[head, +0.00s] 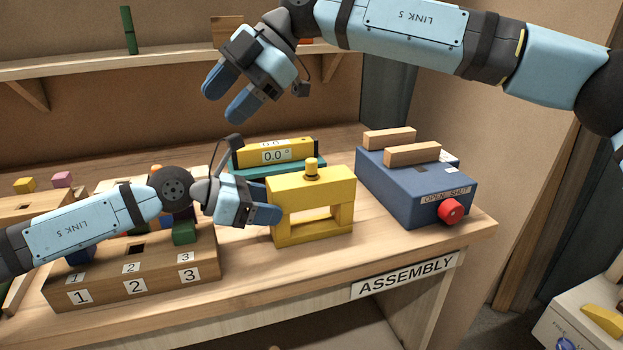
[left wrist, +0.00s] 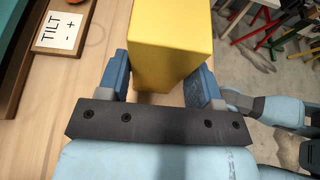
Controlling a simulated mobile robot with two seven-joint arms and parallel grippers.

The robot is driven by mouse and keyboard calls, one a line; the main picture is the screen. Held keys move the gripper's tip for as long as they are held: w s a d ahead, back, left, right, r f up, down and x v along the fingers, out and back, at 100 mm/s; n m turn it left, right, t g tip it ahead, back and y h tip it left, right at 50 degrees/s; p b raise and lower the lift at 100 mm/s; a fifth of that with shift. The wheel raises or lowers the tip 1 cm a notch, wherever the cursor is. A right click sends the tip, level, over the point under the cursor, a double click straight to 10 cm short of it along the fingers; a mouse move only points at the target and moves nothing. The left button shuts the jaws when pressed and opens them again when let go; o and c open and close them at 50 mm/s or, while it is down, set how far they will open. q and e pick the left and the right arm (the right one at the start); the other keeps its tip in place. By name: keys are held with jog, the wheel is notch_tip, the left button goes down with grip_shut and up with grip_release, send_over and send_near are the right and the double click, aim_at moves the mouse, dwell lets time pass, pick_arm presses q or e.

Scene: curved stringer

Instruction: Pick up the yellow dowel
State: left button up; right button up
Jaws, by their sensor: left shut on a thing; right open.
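A short upright yellow peg (head: 311,168) with a dark ring at its base stands on top of a yellow frame (head: 333,184); it may be the yellow dowel. My left gripper (head: 268,208) is shut on the left upright of the yellow frame, one finger on its near face. In the left wrist view the yellow frame (left wrist: 170,45) fills the space between the two blue fingers of my left gripper (left wrist: 160,70); the peg is not seen there. My right gripper (head: 222,102) is open and empty, raised above the back of the bench, up and left of the frame.
A blue box (head: 415,188) with a red knob and two wooden bars stands right of the frame. A yellow level (head: 275,155) is behind it. A numbered wooden block (head: 125,283) with coloured pieces is left. The bench front by the ASSEMBLY label (head: 404,275) is clear.

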jog(key=w+d+f+m+t+h, duration=0.2)
jog(key=w+d+h, duration=0.1)
jog(key=d+h, duration=0.3)
jog(key=m+h, duration=0.2)
send_over(312, 159)
jog(key=shift+m+t+h, duration=0.3)
jog(key=shift+h, duration=0.1)
jog(key=f, duration=0.5)
jog(key=shift+s+d+f, duration=0.15)
jog(key=shift+d+f, duration=0.1)
jog(key=shift+d, duration=0.1)
jog(key=shift+a+f, duration=0.2)
jog(key=shift+f, duration=1.3)
jog(key=shift+a+f, duration=0.15)
jog(key=shift+f, duration=1.35)
grip_shut()
